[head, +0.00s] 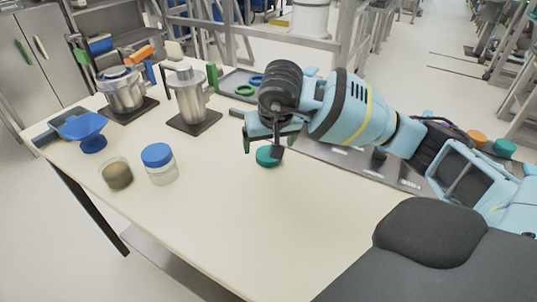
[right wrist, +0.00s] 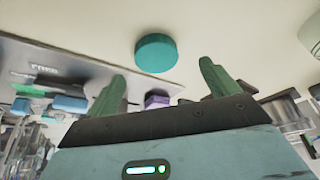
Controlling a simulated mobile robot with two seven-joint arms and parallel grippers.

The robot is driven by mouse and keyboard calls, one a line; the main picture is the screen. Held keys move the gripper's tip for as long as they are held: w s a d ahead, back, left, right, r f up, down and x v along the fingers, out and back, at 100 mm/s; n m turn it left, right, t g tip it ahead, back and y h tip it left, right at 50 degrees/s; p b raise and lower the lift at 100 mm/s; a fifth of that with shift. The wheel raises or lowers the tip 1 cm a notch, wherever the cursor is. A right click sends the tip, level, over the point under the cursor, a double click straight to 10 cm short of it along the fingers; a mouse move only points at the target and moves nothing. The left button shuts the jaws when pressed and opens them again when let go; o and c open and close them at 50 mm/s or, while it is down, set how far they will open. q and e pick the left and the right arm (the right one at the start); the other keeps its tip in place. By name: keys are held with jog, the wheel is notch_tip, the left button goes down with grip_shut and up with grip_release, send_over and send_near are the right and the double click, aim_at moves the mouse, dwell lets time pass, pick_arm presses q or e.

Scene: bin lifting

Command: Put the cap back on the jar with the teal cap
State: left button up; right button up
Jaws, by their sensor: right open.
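The teal cap (head: 266,157) lies on the table, apart from any jar. An open glass jar (head: 117,175) with brownish contents stands at the left of the table, with no cap on it. My right gripper (head: 265,143) is just above the teal cap and partly covers it in the head view. In the right wrist view the gripper (right wrist: 162,72) is open and empty, and the teal cap (right wrist: 156,54) shows just beyond and between its two green fingertips. My left gripper is not in view.
A jar with a blue cap (head: 160,165) stands right beside the open jar. A blue scoop-like stand (head: 85,128) and two metal canisters (head: 188,95) are behind. A grey tray (head: 240,82) holds green and blue rings. The table's front middle is clear.

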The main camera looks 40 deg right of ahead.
jog(key=shift+d+x, duration=0.15)
jog(key=shift+x, duration=1.2)
jog(key=shift+d+x, duration=0.15)
jog(key=shift+x, duration=1.15)
jog(key=c, duration=1)
jog(key=shift+r, duration=0.15)
jog(key=shift+r, duration=0.5)
notch_tip(320, 180, up, 2)
jog(key=shift+r, duration=0.15)
jog(key=w+a, duration=0.1)
jog(key=a, duration=0.4)
jog(key=w+a+r+b, duration=0.1)
jog(key=w+a, duration=0.1)
jog(key=a, duration=0.3)
jog(key=w+a, duration=0.1)
jog(key=a, duration=0.4)
jog(key=shift+w+a+r+b, duration=0.2)
jog(key=shift+w+r+b, duration=0.05)
jog(key=shift+r+b, duration=0.1)
